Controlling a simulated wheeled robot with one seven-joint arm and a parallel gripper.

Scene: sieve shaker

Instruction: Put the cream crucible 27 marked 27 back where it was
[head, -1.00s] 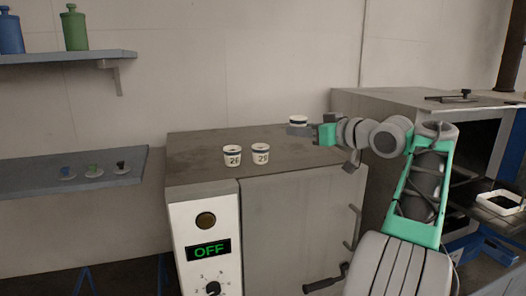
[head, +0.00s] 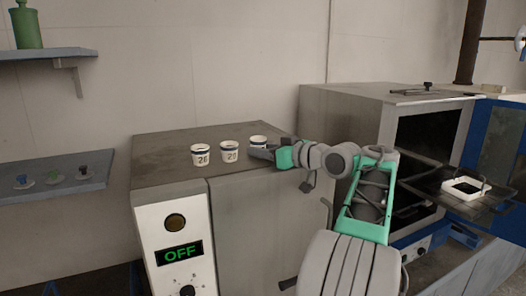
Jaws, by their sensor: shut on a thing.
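A cream crucible with a dark band (head: 258,140) is held in my gripper (head: 261,152) above or at the top of the grey oven cabinet. The gripper's fingers cover its lower part, so its number does not show. I cannot tell whether its base touches the top. Two similar crucibles stand upright to its left: one marked 26 (head: 201,155) and one that seems to read 20 (head: 229,151). The held crucible is close to the right of the latter and roughly in line with the pair.
The cabinet top (head: 165,150) is clear at left and behind the crucibles. Its panel display (head: 179,253) reads OFF. A larger open oven (head: 345,110) stands at right, with a white tray (head: 465,188) on its rack.

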